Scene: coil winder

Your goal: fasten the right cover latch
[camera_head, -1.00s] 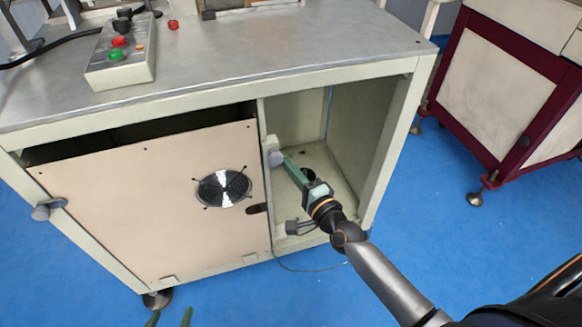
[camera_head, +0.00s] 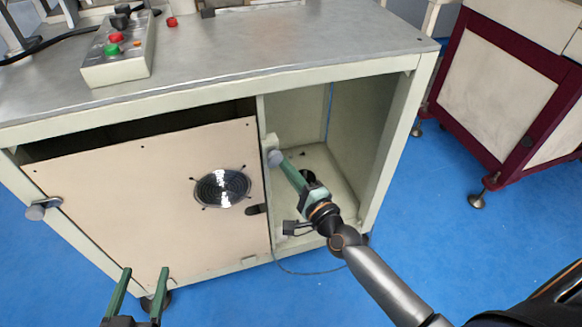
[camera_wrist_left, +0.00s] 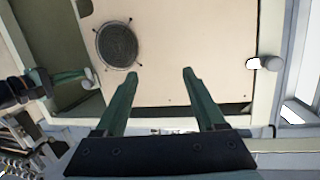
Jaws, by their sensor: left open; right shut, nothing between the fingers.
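The tan cover panel (camera_head: 120,195) with a round black fan grille (camera_head: 222,187) stands in the left opening of the cabinet, with a dark gap above it. The right cover latch, a grey knob (camera_head: 275,158) on a pale block, is at the panel's right edge. My right gripper (camera_head: 284,164) is shut, its green fingertips at the knob; whether they touch it is unclear. The left latch knob (camera_head: 38,211) sits at the panel's left edge. My left gripper (camera_head: 142,272) is open and empty in front of the panel's lower left; its fingers also show in the left wrist view (camera_wrist_left: 160,76).
The cabinet's right compartment (camera_head: 348,125) is open, and my right forearm lies in front of it. A control box (camera_head: 118,55) with coloured buttons stands on the metal tabletop (camera_head: 230,50). A dark red cabinet (camera_head: 500,95) is at the right. Blue floor (camera_head: 430,210) is clear between.

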